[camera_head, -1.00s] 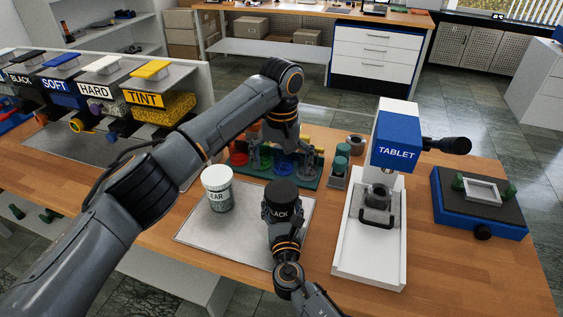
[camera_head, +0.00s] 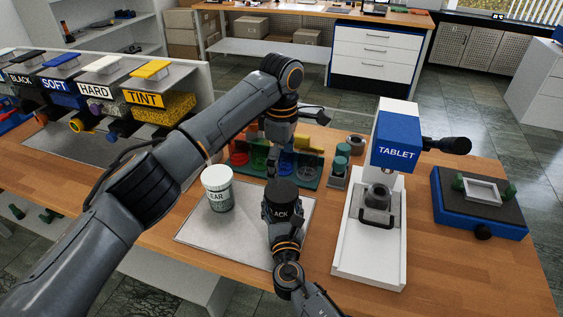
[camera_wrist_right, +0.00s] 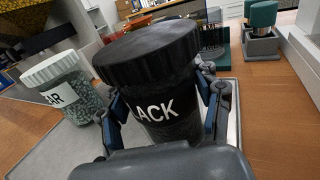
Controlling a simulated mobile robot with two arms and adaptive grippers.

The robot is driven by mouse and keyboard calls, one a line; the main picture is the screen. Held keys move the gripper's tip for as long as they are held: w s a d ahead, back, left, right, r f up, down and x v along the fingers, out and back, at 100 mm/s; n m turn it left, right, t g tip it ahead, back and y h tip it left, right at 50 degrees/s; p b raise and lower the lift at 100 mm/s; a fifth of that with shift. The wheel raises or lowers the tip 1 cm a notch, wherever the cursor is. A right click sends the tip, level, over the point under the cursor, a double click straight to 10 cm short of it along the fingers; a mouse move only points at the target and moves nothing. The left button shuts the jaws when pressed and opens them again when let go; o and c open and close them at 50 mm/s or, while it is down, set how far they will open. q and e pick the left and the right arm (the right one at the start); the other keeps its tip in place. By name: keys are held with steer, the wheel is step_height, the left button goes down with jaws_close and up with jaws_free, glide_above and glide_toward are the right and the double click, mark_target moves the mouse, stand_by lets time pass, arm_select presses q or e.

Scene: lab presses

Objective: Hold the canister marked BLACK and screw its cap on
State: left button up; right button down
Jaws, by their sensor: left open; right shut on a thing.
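The BLACK canister (camera_head: 280,214) stands upright, dark with white lettering, on the grey mat. Its black ribbed cap (camera_head: 282,190) sits on its top; I cannot tell how tight it is. My right gripper (camera_wrist_right: 165,108) is shut around the canister's body, one finger on each side, below the cap. In the right wrist view the canister (camera_wrist_right: 168,112) and cap (camera_wrist_right: 148,48) fill the middle, the lettering partly cut off. My left gripper (camera_head: 283,158) is open and empty, pointing down just above and behind the cap, apart from it. Its fingers are partly hidden by its own wrist.
A white-lidded canister (camera_head: 217,190) stands to the left on the mat (camera_head: 207,238). The tablet press (camera_head: 395,150) is at the right. A rack with coloured items (camera_head: 240,170) lies behind. A blue unit (camera_head: 480,203) stands at the far right.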

mark_target(282, 190)
arm_select(q)
steer(key=shift+f, duration=4)
